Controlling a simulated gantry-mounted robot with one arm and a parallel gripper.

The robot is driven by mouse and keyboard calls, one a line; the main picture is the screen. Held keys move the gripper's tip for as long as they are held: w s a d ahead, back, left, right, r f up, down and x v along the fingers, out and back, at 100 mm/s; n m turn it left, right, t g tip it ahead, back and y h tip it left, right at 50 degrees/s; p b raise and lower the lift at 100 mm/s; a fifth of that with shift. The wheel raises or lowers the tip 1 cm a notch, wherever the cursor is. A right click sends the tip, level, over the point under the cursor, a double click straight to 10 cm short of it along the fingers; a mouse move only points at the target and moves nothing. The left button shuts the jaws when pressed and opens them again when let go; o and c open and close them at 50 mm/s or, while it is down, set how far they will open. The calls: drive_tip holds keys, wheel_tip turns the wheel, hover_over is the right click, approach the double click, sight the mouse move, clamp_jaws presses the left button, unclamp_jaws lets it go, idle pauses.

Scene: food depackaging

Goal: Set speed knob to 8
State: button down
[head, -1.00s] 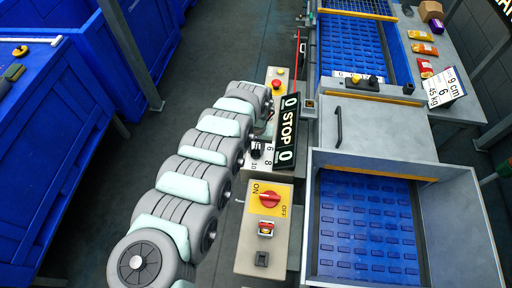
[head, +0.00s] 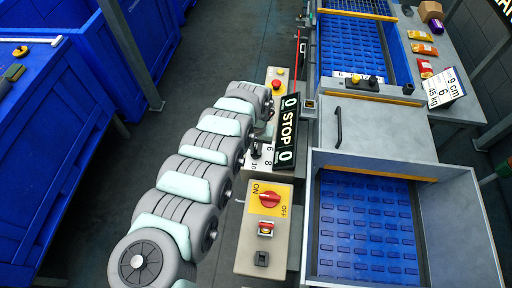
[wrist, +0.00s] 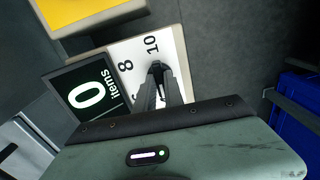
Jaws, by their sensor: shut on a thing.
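The speed dial plate (head: 266,162) is white with black numbers; 6, 8 and 10 show in the head view. In the wrist view the plate (wrist: 133,51) shows 8 and 10. My gripper (wrist: 157,70) has its dark fingers closed together over the plate, below the 8 and 10. The knob is mostly hidden by the fingers, so its pointer cannot be read. In the head view my gripper (head: 257,146) is a small dark shape at the dial, partly behind my arm.
A red ON/OFF switch (head: 269,200) is on the nearer panel. A blue conveyor (head: 367,228) lies to the right, blue bins (head: 45,150) to the left.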

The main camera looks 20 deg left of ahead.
drive_tip(key=m+p, duration=0.2)
drive_tip(key=m, duration=0.3)
drive_tip(key=shift+r, duration=0.1)
drive_tip(key=m+p, duration=0.1)
drive_tip(key=m, duration=0.5)
drive_tip(key=shift+m, duration=0.4)
drive_tip(key=m, duration=1.1)
drive_tip(key=shift+m, duration=0.4)
drive_tip(key=c, duration=1.4)
unclamp_jaws()
drive_tip(key=shift+c, duration=0.2)
